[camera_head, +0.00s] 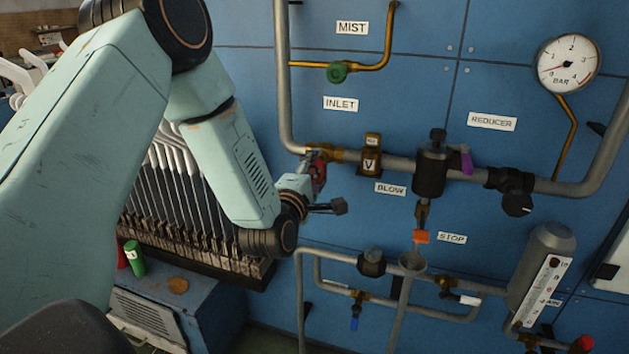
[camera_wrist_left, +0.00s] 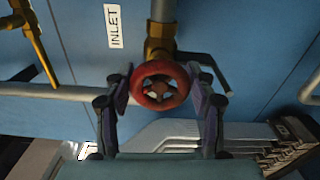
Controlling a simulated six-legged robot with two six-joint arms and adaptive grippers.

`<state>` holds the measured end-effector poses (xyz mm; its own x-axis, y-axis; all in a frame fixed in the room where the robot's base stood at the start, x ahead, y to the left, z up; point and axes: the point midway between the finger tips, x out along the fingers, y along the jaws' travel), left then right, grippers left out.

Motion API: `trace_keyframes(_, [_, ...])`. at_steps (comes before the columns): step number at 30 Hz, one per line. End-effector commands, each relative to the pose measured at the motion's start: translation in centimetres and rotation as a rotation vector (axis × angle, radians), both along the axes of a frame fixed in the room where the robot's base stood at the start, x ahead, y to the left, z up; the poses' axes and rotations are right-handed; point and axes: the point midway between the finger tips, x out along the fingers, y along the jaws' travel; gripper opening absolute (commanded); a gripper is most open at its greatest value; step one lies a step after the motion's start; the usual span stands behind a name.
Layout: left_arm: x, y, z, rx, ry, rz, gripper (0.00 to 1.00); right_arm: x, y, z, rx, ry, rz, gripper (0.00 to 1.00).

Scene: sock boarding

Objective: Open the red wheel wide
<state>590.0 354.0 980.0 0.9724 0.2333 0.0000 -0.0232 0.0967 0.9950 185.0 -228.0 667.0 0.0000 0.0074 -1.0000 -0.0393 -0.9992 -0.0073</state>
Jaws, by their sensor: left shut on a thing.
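The red wheel (camera_wrist_left: 160,70) is a round handwheel with spokes on a brass valve (camera_wrist_left: 160,40) below the INLET label in the left wrist view. In the head view the red wheel (camera_head: 318,170) is partly hidden by my left gripper (camera_head: 316,174), at the left end of the horizontal pipe. My left gripper (camera_wrist_left: 160,88) has one finger on each side of the wheel's rim and is shut on it. My right gripper does not show in either view.
A pressure gauge (camera_head: 568,63) marked BAR is at the upper right. A green wheel (camera_head: 337,72) sits on the MIST line. A black regulator (camera_head: 431,170) and lower pipes lie to the right. A rack of grey sock boards (camera_head: 185,200) stands behind my left arm.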

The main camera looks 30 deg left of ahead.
Motion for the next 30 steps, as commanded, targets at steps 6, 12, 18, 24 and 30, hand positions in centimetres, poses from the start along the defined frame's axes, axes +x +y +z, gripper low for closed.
trace_keyframes(6, [0.0, 0.0, -0.2, -0.197, -0.048, 0.000, 0.24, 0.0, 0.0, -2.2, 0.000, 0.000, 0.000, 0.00])
trace_keyframes(12, [-0.1, 0.0, -0.2, -0.353, -0.086, 0.001, 0.24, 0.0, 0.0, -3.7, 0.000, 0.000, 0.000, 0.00])
trace_keyframes(18, [0.0, 0.1, -0.1, -0.470, -0.113, 0.001, 0.24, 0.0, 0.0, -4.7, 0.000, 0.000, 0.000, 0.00])
trace_keyframes(24, [0.0, 0.1, 0.0, -0.540, -0.128, 0.002, 0.24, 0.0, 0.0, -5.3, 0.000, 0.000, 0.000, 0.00])
trace_keyframes(30, [-0.1, 0.1, 0.0, -0.571, -0.134, 0.002, 0.24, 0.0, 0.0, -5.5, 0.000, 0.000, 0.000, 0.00])
